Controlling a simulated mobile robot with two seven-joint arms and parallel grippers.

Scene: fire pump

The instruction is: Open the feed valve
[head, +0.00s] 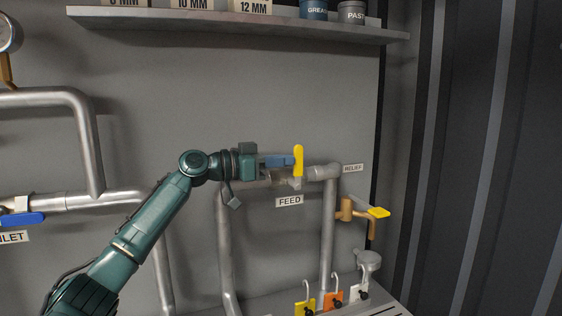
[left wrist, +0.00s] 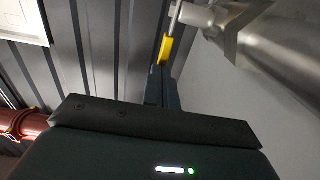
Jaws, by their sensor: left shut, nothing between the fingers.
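The feed valve's yellow lever (head: 298,160) stands upright, across the horizontal pipe run above the FEED label (head: 289,201). My left gripper (head: 292,161) comes in from the left with its blue fingers shut and empty. Its tips are right at the left side of the lever and overlap it in the picture; I cannot tell whether they touch. In the left wrist view the lever (left wrist: 166,49) shows just beyond the tips of the dark fingers (left wrist: 162,80). My gripper hides part of the valve body and pipe. My right gripper is not in view.
A relief valve with a yellow handle (head: 379,212) sits to the lower right. A blue inlet lever (head: 23,219) is at the far left. Several coloured tags with padlocks (head: 334,299) hang below. A shelf (head: 240,20) with boxes and cans runs above.

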